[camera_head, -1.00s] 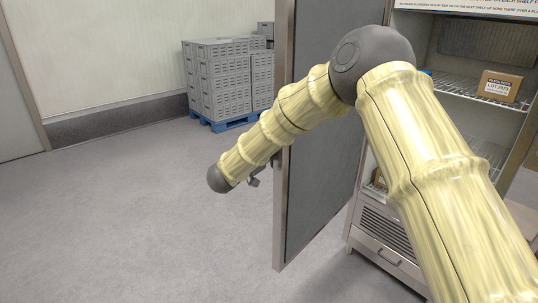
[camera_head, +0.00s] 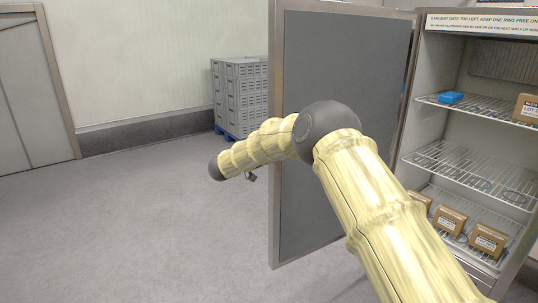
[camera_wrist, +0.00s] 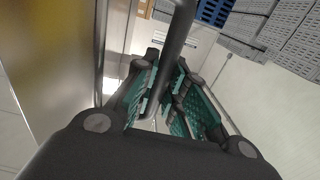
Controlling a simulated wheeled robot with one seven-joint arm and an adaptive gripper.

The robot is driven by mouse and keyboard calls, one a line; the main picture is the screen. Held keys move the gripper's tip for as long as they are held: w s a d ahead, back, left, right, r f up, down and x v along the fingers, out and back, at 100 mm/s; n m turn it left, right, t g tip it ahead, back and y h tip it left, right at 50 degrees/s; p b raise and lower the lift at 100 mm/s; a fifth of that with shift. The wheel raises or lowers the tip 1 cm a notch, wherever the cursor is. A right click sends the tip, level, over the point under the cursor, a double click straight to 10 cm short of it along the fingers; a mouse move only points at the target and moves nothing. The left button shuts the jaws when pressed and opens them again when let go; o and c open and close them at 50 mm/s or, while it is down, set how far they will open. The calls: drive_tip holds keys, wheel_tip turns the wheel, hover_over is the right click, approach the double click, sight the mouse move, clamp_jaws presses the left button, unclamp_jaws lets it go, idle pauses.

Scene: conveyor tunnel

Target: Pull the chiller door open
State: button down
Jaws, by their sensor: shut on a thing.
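The chiller door (camera_head: 345,60) stands swung open in the head view, its dark inner face towards me and its pale edge on the left. The chiller (camera_head: 470,130) is open to the right of it. My arm crosses in front of the door and bends round its left edge. In the wrist view my gripper (camera_wrist: 165,82) is shut on the dark door handle bar (camera_wrist: 181,28), which runs between the green-padded fingers. The door's outer face (camera_wrist: 60,50) is at the left there. In the head view the handle and fingers are hidden.
Inside the chiller are wire shelves (camera_head: 465,168) with several brown boxes (camera_head: 489,240) and a blue item (camera_head: 451,98). Stacked grey crates (camera_head: 238,95) stand on a blue pallet behind the door. The floor (camera_head: 150,230) on the left is clear.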

drive_tip(key=shift+w+a, duration=0.15)
drive_tip(key=shift+w, duration=0.5)
drive_tip(key=c, duration=1.5)
unclamp_jaws()
drive_tip(key=shift+o, duration=0.2)
drive_tip(key=shift+a, duration=0.1)
drive_tip(key=v, duration=1.2)
drive_tip(key=shift+w+f, duration=0.1)
